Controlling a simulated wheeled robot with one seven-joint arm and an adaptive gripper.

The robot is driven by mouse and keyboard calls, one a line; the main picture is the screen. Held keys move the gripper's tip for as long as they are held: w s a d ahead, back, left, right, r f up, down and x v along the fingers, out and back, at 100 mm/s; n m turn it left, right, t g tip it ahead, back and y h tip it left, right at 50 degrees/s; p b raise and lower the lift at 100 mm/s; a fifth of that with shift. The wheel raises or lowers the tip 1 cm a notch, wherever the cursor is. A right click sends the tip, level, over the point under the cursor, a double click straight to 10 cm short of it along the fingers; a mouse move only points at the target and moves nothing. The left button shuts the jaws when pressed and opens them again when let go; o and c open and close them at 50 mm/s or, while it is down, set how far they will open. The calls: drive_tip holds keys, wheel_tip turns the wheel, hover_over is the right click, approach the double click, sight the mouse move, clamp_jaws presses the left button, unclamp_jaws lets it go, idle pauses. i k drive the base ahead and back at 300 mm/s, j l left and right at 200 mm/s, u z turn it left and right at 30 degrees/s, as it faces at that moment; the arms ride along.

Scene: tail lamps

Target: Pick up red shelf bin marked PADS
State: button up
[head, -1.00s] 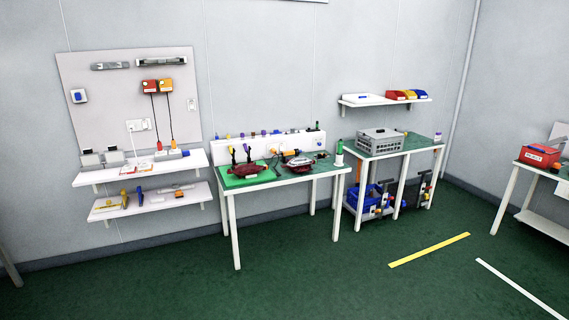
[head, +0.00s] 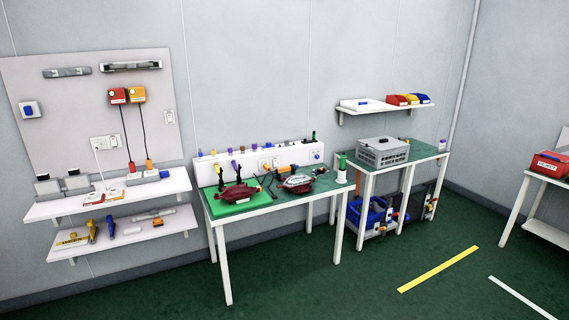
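A red shelf bin (head: 397,100) stands on the white wall shelf (head: 358,112) at the back right, above a green-topped table. It is the leftmost in a row with a yellow bin (head: 410,98) and a blue bin (head: 423,99). Any marking on the red bin is too small to read. A larger red box (head: 548,164) with a white label stands on the table at the right edge; its label cannot be read clearly. My gripper is not in view.
A grey crate (head: 383,151) stands on the table (head: 428,150) below the shelf. The workbench (head: 270,203) in the middle holds tail lamps and tools. Lower wall shelves (head: 75,208) stick out at left. The green floor (head: 350,290) in front is clear.

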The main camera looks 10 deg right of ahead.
sight(396, 100)
drive_tip(key=i+l+z, duration=0.2)
drive_tip(key=i+z, duration=0.25)
drive_tip(key=i+l+z, duration=0.15)
drive_tip(key=z, duration=0.35)
drive_tip(key=i+j+z, duration=0.1)
drive_tip(key=i+z, duration=0.35)
drive_tip(key=i+j+z, duration=0.2)
drive_tip(key=i+z, duration=0.15)
drive_tip(key=z, duration=0.15)
drive_tip(key=i+l, duration=0.1)
drive_tip(key=i, duration=0.5)
drive_tip(key=i+l, duration=0.1)
drive_tip(key=i, duration=0.55)
drive_tip(key=i+l, duration=0.15)
drive_tip(key=i, duration=0.45)
drive_tip(key=i+u, duration=0.5)
drive_tip(key=i+l+u, duration=0.25)
drive_tip(key=i+u, duration=0.2)
drive_tip(key=i+l+u, duration=0.5)
drive_tip(key=i+j, duration=0.05)
drive_tip(key=i, duration=0.05)
